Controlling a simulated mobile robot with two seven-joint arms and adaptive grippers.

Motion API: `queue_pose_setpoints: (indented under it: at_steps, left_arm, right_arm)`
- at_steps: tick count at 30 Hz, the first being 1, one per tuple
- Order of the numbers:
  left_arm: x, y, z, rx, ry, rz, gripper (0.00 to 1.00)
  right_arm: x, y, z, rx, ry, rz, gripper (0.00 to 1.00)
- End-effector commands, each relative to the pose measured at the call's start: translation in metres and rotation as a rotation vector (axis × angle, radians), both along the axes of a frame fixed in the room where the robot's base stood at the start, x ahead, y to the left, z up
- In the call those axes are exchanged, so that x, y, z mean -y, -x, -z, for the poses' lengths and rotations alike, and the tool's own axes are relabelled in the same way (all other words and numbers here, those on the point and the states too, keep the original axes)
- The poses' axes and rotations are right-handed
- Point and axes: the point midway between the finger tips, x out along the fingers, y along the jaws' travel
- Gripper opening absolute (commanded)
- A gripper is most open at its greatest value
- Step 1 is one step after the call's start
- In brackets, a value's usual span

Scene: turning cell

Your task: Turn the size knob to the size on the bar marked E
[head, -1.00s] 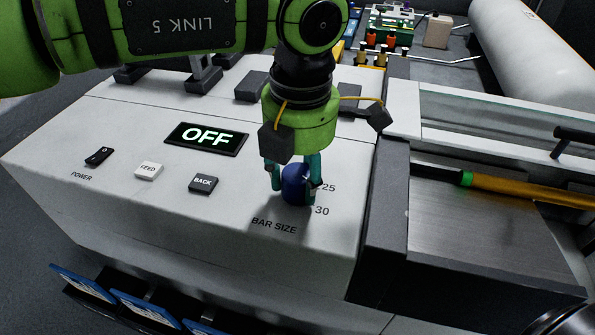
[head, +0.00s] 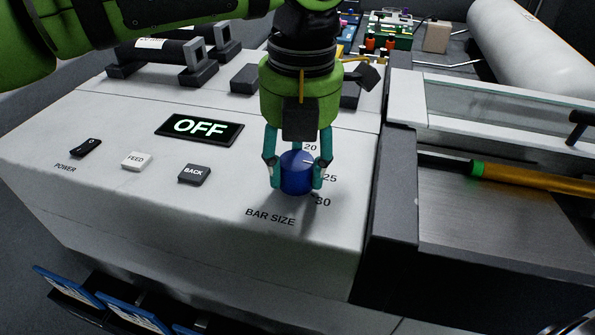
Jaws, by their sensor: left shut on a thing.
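The blue size knob (head: 296,174) stands on the white panel above the words BAR SIZE. The numbers 20, 25 and 30 are printed around its right side. A short white mark on its top points right, roughly between 20 and 25; I cannot tell exactly where. My left gripper (head: 297,176) points down and is shut on the knob, one teal finger on its left and one on its right. A gold bar with a green band (head: 530,182) lies in the machine at right. I see no letter E on it. My right gripper is not in view.
The panel also carries an OFF display (head: 199,129), a power switch (head: 86,148), a FEED button (head: 136,161) and a BACK button (head: 194,174). Dark blocks and a dark cylinder (head: 157,47) lie behind. Blue-edged bins (head: 135,311) hang below the front edge.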

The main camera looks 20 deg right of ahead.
Motion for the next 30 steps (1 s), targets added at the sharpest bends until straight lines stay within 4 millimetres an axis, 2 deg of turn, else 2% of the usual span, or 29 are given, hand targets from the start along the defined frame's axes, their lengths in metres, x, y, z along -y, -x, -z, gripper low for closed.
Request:
queue_pose_setpoints:
  at_steps: [1,3,15,30]
  left_arm:
    - [0.0,0.001,0.006,-0.004,-0.007,-0.043,0.13]
    - [0.0,0.002,0.006,-0.004,-0.008,-0.109,0.13]
    - [0.0,0.002,0.005,-0.007,-0.01,-0.426,0.13]
    - [0.001,0.003,0.004,-0.007,-0.011,-0.576,0.13]
  right_arm:
    - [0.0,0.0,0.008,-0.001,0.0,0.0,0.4]
    - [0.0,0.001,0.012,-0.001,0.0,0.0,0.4]
    - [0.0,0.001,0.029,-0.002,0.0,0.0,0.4]
    - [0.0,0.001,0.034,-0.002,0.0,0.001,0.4]
